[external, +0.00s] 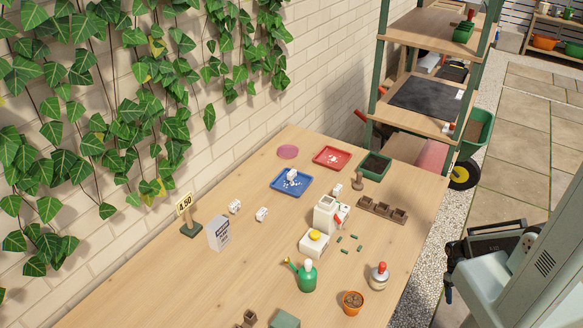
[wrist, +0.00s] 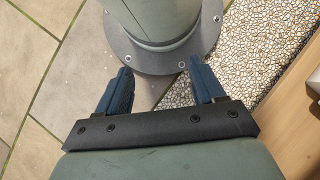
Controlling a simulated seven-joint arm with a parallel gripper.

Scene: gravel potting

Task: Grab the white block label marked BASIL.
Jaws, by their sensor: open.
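Several small white blocks with dark marks are on the wooden table in the external view. Two lie at the left, one white block (external: 234,206) and another white block (external: 261,214) to its right. A third white block (external: 337,190) lies near the table's middle, and another white block (external: 292,176) sits on the blue tray (external: 278,188). The marks are too small to read, so I cannot tell which says BASIL. My gripper (wrist: 160,66) is open and empty, with its two dark blue fingers apart above the paving, away from the table and the blocks.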

